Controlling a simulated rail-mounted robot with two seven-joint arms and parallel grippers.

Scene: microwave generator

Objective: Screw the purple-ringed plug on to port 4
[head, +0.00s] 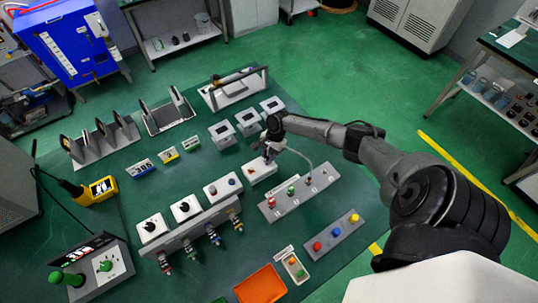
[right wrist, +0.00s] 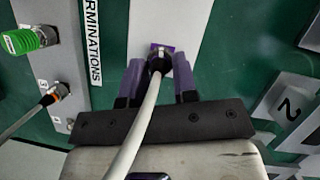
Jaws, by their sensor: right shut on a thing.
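My right gripper (head: 267,152) is shut on the purple-ringed plug (right wrist: 160,62), which has a thick white cable (right wrist: 143,125) running back past the palm. Its purple fingers (right wrist: 160,85) are on both sides of the plug, and a purple patch shows just beyond it. The gripper is over a white box (head: 258,170), beside the grey port panel (head: 300,195) with its row of numbers. In the head view the cable arches right toward that panel. Port 4 is too small to make out. My left gripper is not in view.
A green cap (right wrist: 32,40) sits on the port panel. In front is a grey bar with coloured buttons (head: 333,236). Left are boxes with black knobs (head: 152,228) and hanging connectors. An orange tray (head: 262,285) lies at the front. Free green mat is behind the panel.

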